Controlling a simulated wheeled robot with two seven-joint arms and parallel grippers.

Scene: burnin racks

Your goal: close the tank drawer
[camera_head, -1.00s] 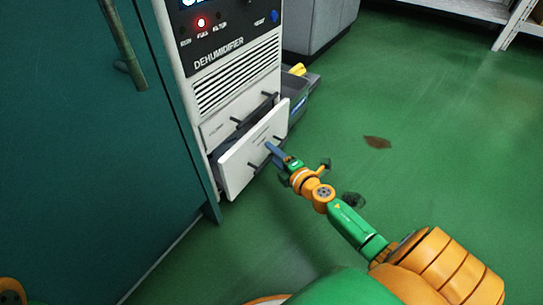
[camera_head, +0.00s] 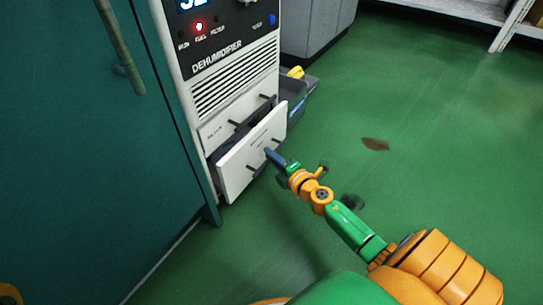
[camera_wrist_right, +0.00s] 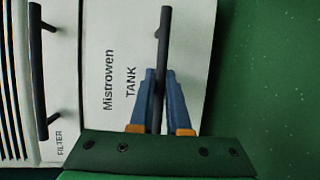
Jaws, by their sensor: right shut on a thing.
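The tank drawer (camera_head: 238,170) is the white lower drawer of the dehumidifier (camera_head: 232,75). It stands partly pulled out, with a dark gap behind its front. In the right wrist view its front (camera_wrist_right: 118,45) reads "Mistrowen TANK" and carries a dark bar handle (camera_wrist_right: 165,25). My right gripper (camera_head: 269,153) reaches the drawer front from the lower right. In the right wrist view its blue fingers (camera_wrist_right: 159,85) are shut on the handle, one on each side. My left gripper is out of view.
The filter panel (camera_wrist_right: 58,75) with its own dark handle sits above the tank drawer. A teal cabinet door (camera_head: 80,150) stands close on the left. A dark bin with something yellow (camera_head: 296,72) stands behind on the right. The green floor at right is clear, apart from a brown stain (camera_head: 375,144).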

